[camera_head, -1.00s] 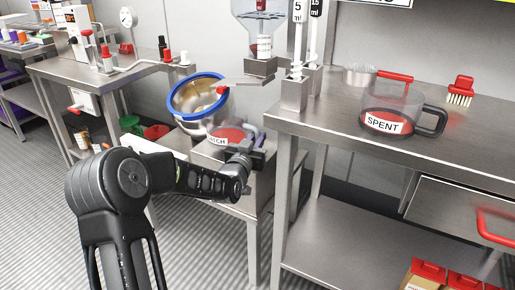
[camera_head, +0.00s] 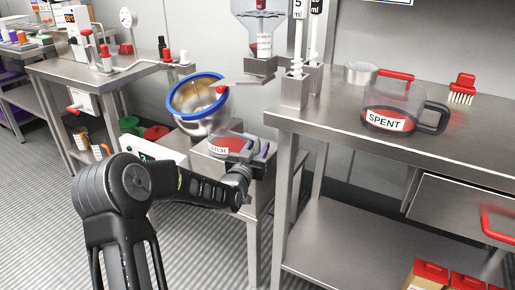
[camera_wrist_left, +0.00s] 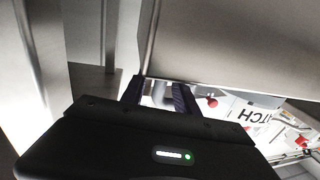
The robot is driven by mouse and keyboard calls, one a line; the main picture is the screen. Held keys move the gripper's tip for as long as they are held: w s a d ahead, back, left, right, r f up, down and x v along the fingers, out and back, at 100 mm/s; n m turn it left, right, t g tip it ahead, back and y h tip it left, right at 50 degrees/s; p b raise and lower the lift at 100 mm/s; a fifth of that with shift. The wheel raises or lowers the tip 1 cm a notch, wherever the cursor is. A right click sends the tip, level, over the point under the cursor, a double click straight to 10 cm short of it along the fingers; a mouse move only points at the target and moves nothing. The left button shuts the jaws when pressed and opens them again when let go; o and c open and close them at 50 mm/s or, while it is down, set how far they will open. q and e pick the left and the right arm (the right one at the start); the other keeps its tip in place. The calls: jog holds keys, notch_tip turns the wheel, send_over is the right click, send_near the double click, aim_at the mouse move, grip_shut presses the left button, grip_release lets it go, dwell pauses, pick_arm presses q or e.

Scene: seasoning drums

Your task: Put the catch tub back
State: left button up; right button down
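The catch tub (camera_head: 224,147) is clear, with a white label and red contents. It sits on the low steel stand (camera_head: 258,188) left of the main bench. My left gripper (camera_head: 252,155) is at the tub's near right side, its fingers spread. In the left wrist view the two dark fingers (camera_wrist_left: 158,95) stand apart, with light and grey patches between them. The tub's label (camera_wrist_left: 262,112) shows upside down to their right. Whether the fingers touch the tub is unclear. My right gripper is out of view.
A steel bowl with a blue rim (camera_head: 198,104) stands tilted just behind the tub. The main bench (camera_head: 330,118) rises close on the right and holds the SPENT tub (camera_head: 388,112) and a red brush (camera_head: 462,88). A dispenser (camera_head: 260,50) hangs above.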

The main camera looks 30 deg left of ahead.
pick_arm(q)
jog(key=shift+r, duration=0.2)
jog(key=shift+s, duration=0.25)
jog(key=p+v, duration=0.2)
jog(key=v, duration=0.9)
jog(key=shift+s, duration=0.25)
jog(key=shift+d+f, duration=0.15)
